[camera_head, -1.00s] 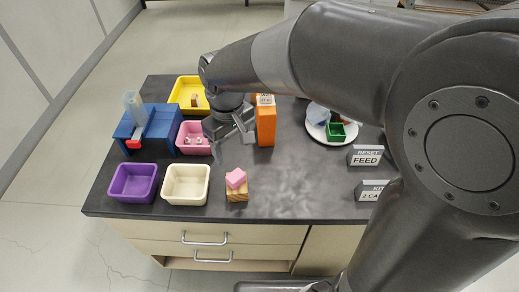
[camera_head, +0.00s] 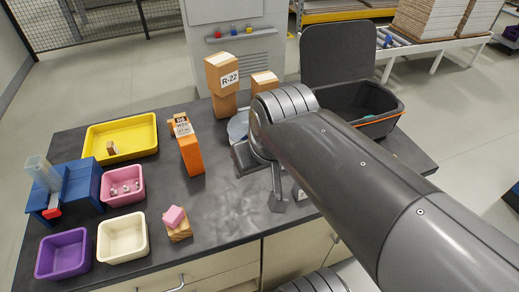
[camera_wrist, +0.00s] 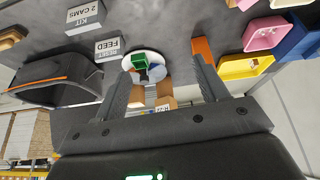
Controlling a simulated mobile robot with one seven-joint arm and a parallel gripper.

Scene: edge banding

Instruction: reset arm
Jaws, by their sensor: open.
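My gripper (camera_head: 287,192) hangs over the right part of the dark worktop (camera_head: 215,215) in the head view, partly hidden by my own arm. In the wrist view my gripper (camera_wrist: 161,68) shows two separated fingers with nothing held between them. In the head view my arm covers most of the plate (camera_head: 238,126).
Yellow (camera_head: 122,132), pink (camera_head: 123,186), purple (camera_head: 63,255) and cream (camera_head: 122,238) bins stand at the left. A pink block (camera_head: 174,216) sits on a wooden block (camera_head: 181,232). An orange box (camera_head: 191,155), cardboard boxes (camera_head: 222,82) and a black bin (camera_head: 362,105) stand farther back.

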